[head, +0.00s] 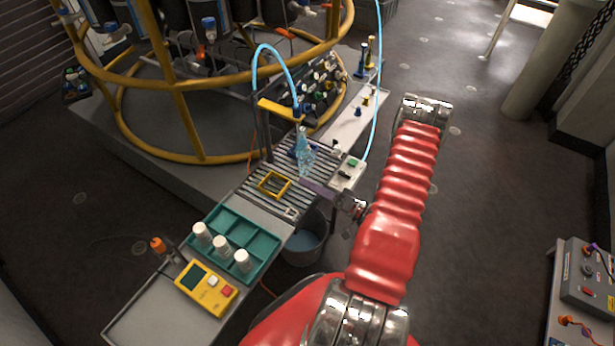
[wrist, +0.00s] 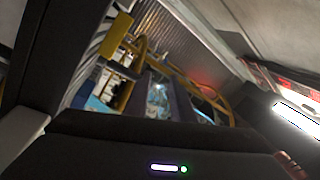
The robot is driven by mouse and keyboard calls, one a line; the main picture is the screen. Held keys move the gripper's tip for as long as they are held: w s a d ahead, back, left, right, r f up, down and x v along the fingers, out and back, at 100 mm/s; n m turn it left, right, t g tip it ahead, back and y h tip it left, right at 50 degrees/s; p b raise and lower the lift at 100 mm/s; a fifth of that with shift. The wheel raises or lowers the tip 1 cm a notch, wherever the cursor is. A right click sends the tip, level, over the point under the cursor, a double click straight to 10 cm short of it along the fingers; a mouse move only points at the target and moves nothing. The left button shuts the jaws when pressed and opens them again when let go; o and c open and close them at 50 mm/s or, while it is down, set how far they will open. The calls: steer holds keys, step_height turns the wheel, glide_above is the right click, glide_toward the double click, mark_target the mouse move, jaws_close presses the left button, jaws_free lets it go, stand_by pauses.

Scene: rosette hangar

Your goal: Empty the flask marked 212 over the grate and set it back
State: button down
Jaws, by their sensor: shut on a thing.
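A clear, bluish flask (head: 306,160) shows in the head view at the far part of the slatted grate (head: 256,203), narrow end up and roughly upright. I cannot read a number on it, nor tell whether its base touches the slats. My gripper (head: 316,187) reaches in from the right at the grate's edge, with a purplish finger beside the flask's lower part. In the wrist view my gripper's two dark fingers (wrist: 161,100) stand close around a pale, glassy thing (wrist: 158,91), which looks like the flask. Much of the gripper is hidden behind its own wrist.
A yellow frame (head: 274,184) lies on the grate. A green tray (head: 262,243) with three white containers and a yellow meter (head: 206,289) are nearer. A white box (head: 347,173) stands right of the grate, a bucket (head: 304,245) below. A yellow-railed structure (head: 185,110) rises behind.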

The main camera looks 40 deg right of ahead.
steer(key=m, duration=0.2)
steer(key=m+g+h, duration=0.1)
steer(key=m, duration=0.1)
steer(key=shift+h, duration=0.3)
steer(key=shift+m, duration=0.5)
steer(key=m+g, duration=0.1)
steer(key=m, duration=0.2)
steer(key=shift+m+g, duration=0.4)
step_height(320, 180, up, 8)
steer(key=m+g+y, duration=0.2)
steer(key=m+g, duration=0.4)
steer(key=m, duration=0.5)
steer(key=shift+r, duration=0.15)
stand_by(0.4)
stand_by(0.3)
